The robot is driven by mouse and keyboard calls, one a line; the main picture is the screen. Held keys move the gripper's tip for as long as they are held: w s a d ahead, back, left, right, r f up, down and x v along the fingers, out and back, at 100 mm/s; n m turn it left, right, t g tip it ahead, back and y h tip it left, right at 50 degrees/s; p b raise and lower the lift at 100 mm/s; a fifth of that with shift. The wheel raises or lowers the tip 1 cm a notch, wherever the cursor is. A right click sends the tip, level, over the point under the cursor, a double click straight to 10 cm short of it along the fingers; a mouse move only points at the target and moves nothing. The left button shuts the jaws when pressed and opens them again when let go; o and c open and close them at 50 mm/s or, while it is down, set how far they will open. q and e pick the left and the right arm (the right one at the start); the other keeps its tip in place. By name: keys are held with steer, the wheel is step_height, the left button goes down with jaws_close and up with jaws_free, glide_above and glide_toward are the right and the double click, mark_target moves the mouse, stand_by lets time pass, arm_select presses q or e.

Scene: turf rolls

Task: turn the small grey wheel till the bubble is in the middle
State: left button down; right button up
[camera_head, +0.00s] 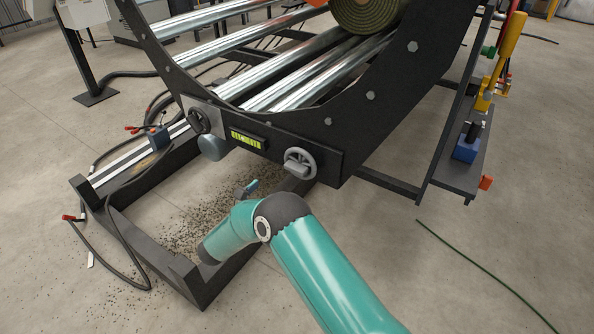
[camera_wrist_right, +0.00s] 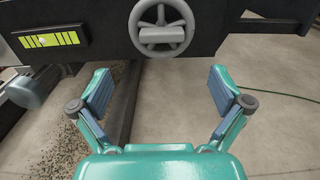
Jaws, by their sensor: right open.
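The small grey wheel (camera_head: 298,166) sits on the dark front plate of the roll machine. In the right wrist view the grey wheel (camera_wrist_right: 162,36) is at the top middle, beyond the fingertips, with a bar across its hub. The yellow-green level (camera_head: 246,139) is to its left on the same plate, and it also shows in the wrist view (camera_wrist_right: 49,40). Its bubble is small and seems left of the middle. My right gripper (camera_wrist_right: 160,92) is open and empty, apart from the wheel. In the head view, its arm mostly hides it. My left gripper is out of view.
A black handwheel (camera_head: 198,121) and a grey cylinder (camera_head: 213,147) are left of the level. Metal rollers (camera_head: 325,70) and a turf roll (camera_head: 366,12) are above. A dark floor frame (camera_head: 135,235) is below. A blue block (camera_head: 466,149) stands on the right ledge.

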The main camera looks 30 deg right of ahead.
mark_target(292, 170)
steer(key=b+x, duration=0.2)
steer(key=x, duration=1)
steer(key=shift+d, duration=0.15)
steer(key=c, duration=1.1)
steer(key=shift+w+d+r, duration=0.1)
steer(key=shift+d, duration=0.05)
steer(key=shift+c, duration=0.2)
